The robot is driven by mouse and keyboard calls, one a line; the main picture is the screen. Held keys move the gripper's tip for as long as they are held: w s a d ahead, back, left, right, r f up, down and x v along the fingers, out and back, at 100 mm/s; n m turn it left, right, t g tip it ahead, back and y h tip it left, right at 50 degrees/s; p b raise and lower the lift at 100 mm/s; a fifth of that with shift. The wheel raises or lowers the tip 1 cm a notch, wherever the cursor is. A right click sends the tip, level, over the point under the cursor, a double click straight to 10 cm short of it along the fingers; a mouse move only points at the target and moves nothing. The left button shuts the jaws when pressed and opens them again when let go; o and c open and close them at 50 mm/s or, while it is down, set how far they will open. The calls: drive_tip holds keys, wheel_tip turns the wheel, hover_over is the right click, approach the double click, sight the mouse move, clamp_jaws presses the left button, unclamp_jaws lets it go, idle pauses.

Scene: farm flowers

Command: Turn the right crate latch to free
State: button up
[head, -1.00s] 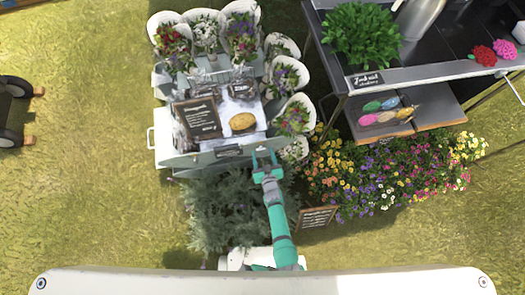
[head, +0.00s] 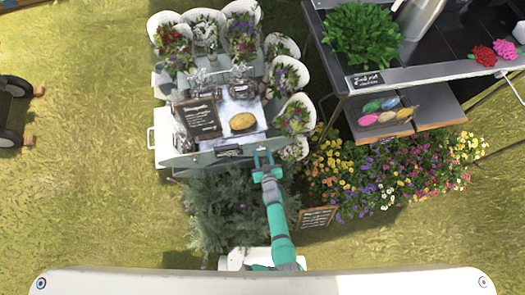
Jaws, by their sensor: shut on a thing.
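My teal gripper (head: 264,157) is at the front right corner of the white crate-like stand (head: 185,160), reached by my arm from below. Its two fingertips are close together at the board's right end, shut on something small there. The right latch itself is too small and too covered by the fingers to make out. A small dark label (head: 229,151) sits on the front board, left of my gripper.
A chalkboard sign (head: 198,118) and a round loaf (head: 243,122) lie on the stand. White flower buckets (head: 293,119) stand behind and to the right. Greenery (head: 228,215) fills the space below the board. A dark bench (head: 440,75) stands at right.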

drive_tip(key=shift+n+h, duration=0.5)
drive_tip(key=shift+a+f+n+t+h, duration=0.15)
drive_tip(key=shift+n+t+h, duration=0.5)
drive_tip(key=shift+n, duration=0.9)
drive_tip(key=shift+a+f+n+t+h, duration=0.15)
drive_tip(key=shift+n+t+h, duration=0.2)
drive_tip(key=shift+n+h, duration=0.8)
drive_tip(key=shift+a+f+n+t+h, duration=0.15)
drive_tip(key=shift+n+t+h, duration=0.3)
drive_tip(key=shift+n, duration=1.45)
drive_tip(key=shift+r+n, duration=0.1)
drive_tip(key=shift+n, duration=0.2)
drive_tip(key=o, duration=1)
drive_tip(key=shift+o, duration=0.2)
drive_tip(key=shift+s, duration=0.1)
drive_tip(key=shift+s, duration=0.1)
